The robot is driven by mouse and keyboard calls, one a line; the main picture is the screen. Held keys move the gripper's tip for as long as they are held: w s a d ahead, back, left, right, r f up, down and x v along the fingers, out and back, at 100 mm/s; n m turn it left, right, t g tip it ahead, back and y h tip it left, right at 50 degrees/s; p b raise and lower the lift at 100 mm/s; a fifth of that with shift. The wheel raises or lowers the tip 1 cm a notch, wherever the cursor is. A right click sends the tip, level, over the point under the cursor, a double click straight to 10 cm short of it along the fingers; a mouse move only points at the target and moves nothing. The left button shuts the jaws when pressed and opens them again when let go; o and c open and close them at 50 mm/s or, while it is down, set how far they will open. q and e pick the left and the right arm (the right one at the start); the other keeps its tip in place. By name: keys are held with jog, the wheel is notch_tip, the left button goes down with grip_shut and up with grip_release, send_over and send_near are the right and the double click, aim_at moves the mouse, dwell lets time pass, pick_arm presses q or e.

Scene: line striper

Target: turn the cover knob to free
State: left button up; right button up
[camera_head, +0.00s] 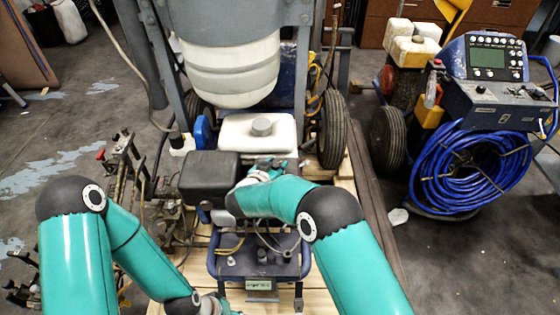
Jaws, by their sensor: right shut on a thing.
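My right gripper (268,167) is shut beside the right side of the black cover box (208,178) on the engine, just in front of the white fuel tank (236,133). What it grips is hidden by the gripper and wrist; by its place it is the cover knob, whose angle I cannot see. My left gripper (217,304) is low at the bottom edge, in front of the engine, partly cut off. Its fingers do not show clearly.
A dark blue frame with a panel (258,262) stands in front of the engine on wooden planks. A white ribbed tank (230,65) hangs above. Metal linkages (130,175) crowd the left. A blue hose coil (470,168) is at the right, with grey floor between.

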aim_at(274, 166)
jog(key=shift+s+a+f, duration=0.1)
jog(key=shift+s+a, duration=0.05)
jog(key=shift+a, duration=0.05)
dwell(0.3)
jog(key=o, duration=1.1)
jog(key=shift+c, duration=0.2)
jog(key=shift+o, duration=0.6)
jog(key=shift+d, duration=0.1)
notch_tip(274, 166, up, 10)
jog(key=shift+r, duration=0.1)
